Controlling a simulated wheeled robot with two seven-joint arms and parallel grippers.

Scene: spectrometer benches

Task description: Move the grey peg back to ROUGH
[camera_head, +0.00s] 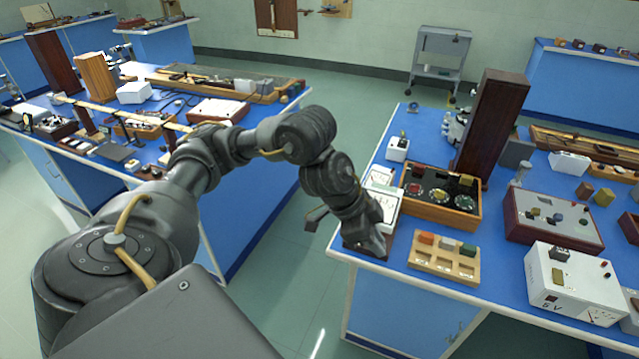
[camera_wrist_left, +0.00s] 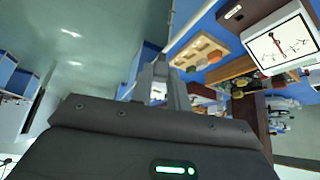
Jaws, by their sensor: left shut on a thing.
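A wooden peg rack (camera_head: 440,274) lies near the front edge of the right-hand bench. My right gripper is not in view.
Behind the rack is a wooden tray (camera_head: 437,212) with round dials, and a tall dark wooden block (camera_head: 493,125). A white box (camera_head: 575,286) stands to the rack's right. Open floor (camera_head: 295,255) lies between this bench and the left bench (camera_head: 245,185).

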